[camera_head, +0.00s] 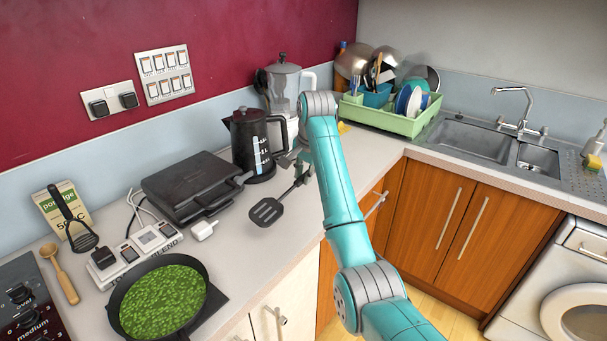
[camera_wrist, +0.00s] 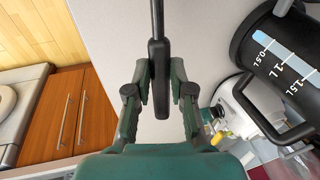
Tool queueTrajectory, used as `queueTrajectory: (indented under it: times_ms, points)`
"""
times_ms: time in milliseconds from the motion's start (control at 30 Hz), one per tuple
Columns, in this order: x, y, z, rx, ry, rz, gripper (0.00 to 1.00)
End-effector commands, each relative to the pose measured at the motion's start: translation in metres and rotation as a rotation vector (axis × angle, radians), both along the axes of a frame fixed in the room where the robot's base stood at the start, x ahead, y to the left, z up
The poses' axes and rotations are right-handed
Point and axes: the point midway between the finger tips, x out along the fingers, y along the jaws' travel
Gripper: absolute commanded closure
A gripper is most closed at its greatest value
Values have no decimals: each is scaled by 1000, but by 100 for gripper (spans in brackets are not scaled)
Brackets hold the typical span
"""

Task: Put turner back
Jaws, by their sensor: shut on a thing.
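The turner has a black slotted head (camera_head: 267,211), which hangs over the worktop in front of the kettle in the head view. My gripper (camera_wrist: 160,72) is shut on the turner's black handle (camera_wrist: 158,50) in the wrist view, with one finger on each side. In the head view my gripper is partly hidden behind my arm, beside the kettle. The green dish rack (camera_head: 408,127) stands in the back corner by the sink. It holds plates, pans and a teal utensil holder (camera_head: 376,98) with utensils in it.
The black kettle (camera_head: 254,150) stands close to the left of my gripper, with a blender (camera_head: 284,85) behind it. A closed black grill (camera_head: 190,185) and a pan of green food (camera_head: 163,298) are further left. Bare worktop (camera_head: 285,245) lies in front of the turner.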

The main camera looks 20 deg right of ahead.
Motion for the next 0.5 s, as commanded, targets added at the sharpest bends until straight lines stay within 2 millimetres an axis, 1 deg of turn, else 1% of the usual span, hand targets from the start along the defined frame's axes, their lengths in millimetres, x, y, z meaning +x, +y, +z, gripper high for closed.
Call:
queueTrajectory:
  times_ms: [500]
  points:
    - [-1, 0, -40, 0, 4, 0, 100]
